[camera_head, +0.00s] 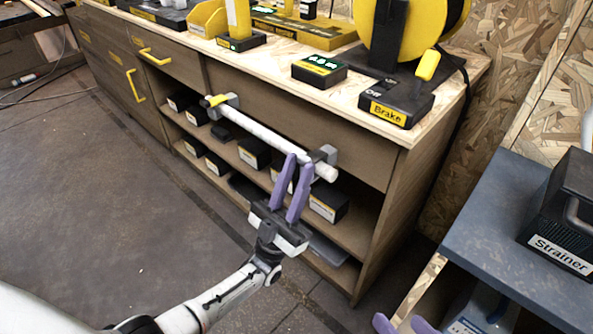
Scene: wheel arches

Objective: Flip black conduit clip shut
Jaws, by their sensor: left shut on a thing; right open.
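A white conduit (262,132) runs along the front of the workbench, held by two clips. The near clip (326,155) is dark grey, close to the conduit's near end; whether its flap is open or closed is too small to tell. The far clip (231,100) is grey with a yellow part (216,99) beside it. My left gripper (298,161) has its purple fingertips at the conduit, just left of the near clip, and is shut on the conduit; the contact is partly hidden by the fingers. My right gripper (399,324) shows only its purple fingertips at the bottom edge, open and apart from everything.
The workbench (440,110) carries a yellow cable reel (398,38), a black brake box (396,104) and a black box with a green display (319,72). Shelves below hold several black bins. Floor at left is clear.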

